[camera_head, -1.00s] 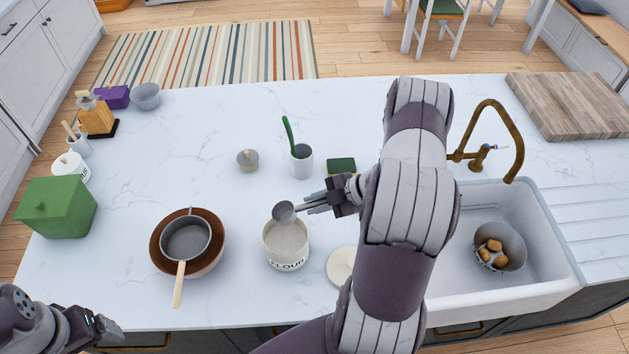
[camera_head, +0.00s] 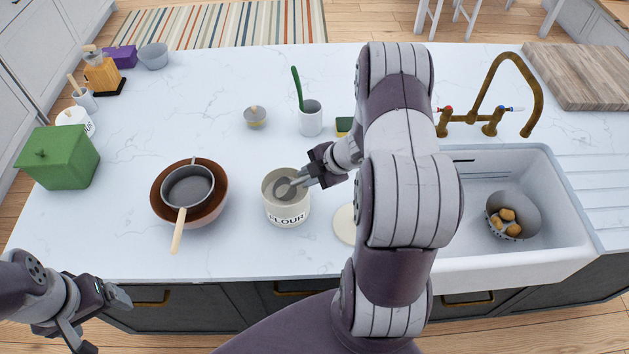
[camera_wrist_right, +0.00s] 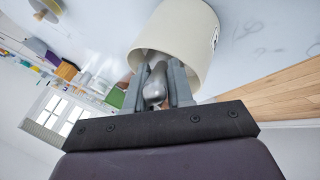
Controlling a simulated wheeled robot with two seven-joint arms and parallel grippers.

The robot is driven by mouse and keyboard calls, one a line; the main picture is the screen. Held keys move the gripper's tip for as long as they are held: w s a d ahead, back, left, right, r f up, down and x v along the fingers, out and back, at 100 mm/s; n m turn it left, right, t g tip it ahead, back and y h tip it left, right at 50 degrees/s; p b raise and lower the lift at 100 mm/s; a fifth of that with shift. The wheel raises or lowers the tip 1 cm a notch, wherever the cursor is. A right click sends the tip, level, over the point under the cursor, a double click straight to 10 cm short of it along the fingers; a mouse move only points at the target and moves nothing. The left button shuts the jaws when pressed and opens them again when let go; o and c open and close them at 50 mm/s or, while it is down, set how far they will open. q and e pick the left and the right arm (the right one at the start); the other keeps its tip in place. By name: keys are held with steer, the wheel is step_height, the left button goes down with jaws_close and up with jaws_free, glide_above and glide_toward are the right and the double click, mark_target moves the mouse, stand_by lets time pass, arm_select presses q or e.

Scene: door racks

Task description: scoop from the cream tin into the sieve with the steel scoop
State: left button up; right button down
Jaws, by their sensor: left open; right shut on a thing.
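The cream tin (camera_head: 287,217), marked FLOUR, stands open on the counter in front of me, and it also shows in the right wrist view (camera_wrist_right: 185,35). The steel scoop (camera_head: 285,191) has its bowl inside the tin's mouth. My right gripper (camera_head: 308,177) is shut on the scoop's handle at the tin's right rim. In the right wrist view the gripper's fingers (camera_wrist_right: 161,88) are either side of the scoop (camera_wrist_right: 155,86). The sieve (camera_head: 187,188), with a wooden handle, rests on a brown bowl (camera_head: 217,205) left of the tin. My left gripper (camera_head: 112,307) is open and empty at the lower left, away from these things.
A cream lid (camera_head: 345,224) lies right of the tin, partly behind my right arm. A white cup with a green-handled tool (camera_head: 310,119) and a small grey-lidded pot (camera_head: 255,117) stand behind. A green box (camera_head: 58,160) is at left; the sink (camera_head: 470,248) is at right.

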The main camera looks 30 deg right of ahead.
steer(key=d+t+y, duration=0.1)
steer(key=d+t+y+b, duration=0.1)
steer(key=y, duration=0.1)
steer(key=s+d+t+y, duration=0.1)
steer(key=y, duration=0.1)
steer(key=shift+s+d+r+m+b, duration=0.1)
steer(key=shift+d+r+m+b, duration=0.15)
steer(key=shift+r+m+b, duration=0.15)
arm_select(q)
steer(key=shift+w+d+f+p, duration=0.25)
steer(key=shift+w+f, duration=0.2)
steer(key=shift+f, duration=0.15)
steer(key=shift+w+d+f+p, duration=0.1)
steer(key=shift+w+f+p, duration=0.15)
steer(key=shift+w+f, duration=0.25)
arm_select(e)
steer(key=shift+s+d+r+t+y, duration=0.15)
steer(key=shift+s+r+y, duration=0.1)
steer(key=shift+r, duration=0.25)
steer(key=shift+s+d+r+t+y, duration=0.1)
steer(key=shift+d+r+y, duration=0.1)
steer(key=shift+r, duration=0.35)
steer(key=shift+s+d+r+t+y, duration=0.15)
steer(key=shift+s+r+y, duration=0.1)
steer(key=shift+r, duration=0.25)
